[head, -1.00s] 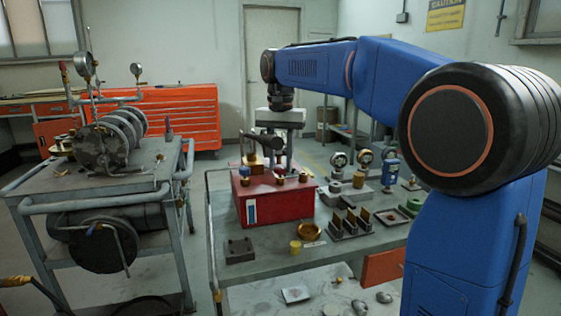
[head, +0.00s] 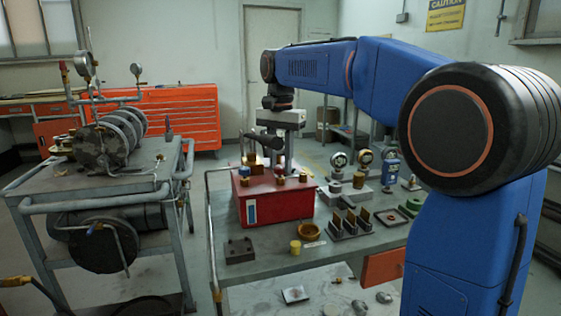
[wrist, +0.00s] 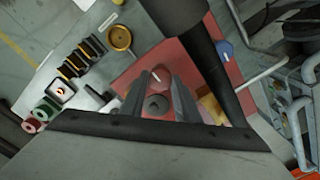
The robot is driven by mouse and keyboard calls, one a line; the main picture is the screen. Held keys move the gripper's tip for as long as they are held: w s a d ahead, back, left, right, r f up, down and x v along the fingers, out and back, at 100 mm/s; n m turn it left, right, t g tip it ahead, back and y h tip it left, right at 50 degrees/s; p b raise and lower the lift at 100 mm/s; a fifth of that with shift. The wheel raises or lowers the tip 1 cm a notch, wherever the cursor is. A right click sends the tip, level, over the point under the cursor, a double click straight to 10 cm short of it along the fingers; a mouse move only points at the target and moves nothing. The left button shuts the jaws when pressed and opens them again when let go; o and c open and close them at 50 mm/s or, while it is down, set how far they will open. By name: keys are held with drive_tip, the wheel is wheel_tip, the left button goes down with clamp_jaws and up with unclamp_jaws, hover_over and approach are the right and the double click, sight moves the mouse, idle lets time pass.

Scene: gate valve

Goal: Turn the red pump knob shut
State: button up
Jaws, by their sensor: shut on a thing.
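The red pump box (head: 290,205) stands on the workbench, with brass fittings on its top and a blue-and-white label on its front. My gripper (head: 281,162) points straight down over the top of the box. In the wrist view my two grey fingers (wrist: 165,88) are shut on the red knob (wrist: 160,76), one on each side. The knob is round with a white pointer line. A dark grey round part (wrist: 156,104) shows between the fingers nearer the palm. In the head view the knob is mostly hidden by my gripper and the fittings.

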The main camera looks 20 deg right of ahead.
sight(281, 166)
drive_tip(key=o, duration=1)
drive_tip(key=shift+o, duration=0.2)
wheel_tip(281, 166, up, 18)
drive_tip(key=shift+f, duration=0.25)
drive_tip(key=s+d+f+n+t, duration=0.1)
drive_tip(key=s+d+f+n, duration=0.1)
drive_tip(key=s+f, duration=0.9)
drive_tip(key=s+d+f+n+t, duration=0.2)
drive_tip(key=s+f+n, duration=0.2)
drive_tip(key=s+f, duration=0.7)
drive_tip(key=s+d+f+n+t, duration=0.1)
drive_tip(key=s+d+f+n, duration=0.2)
drive_tip(key=s+f, duration=0.8)
wheel_tip(281, 166, down, 5)
drive_tip(key=shift+f+t, duration=0.1)
drive_tip(key=shift+t, duration=0.3)
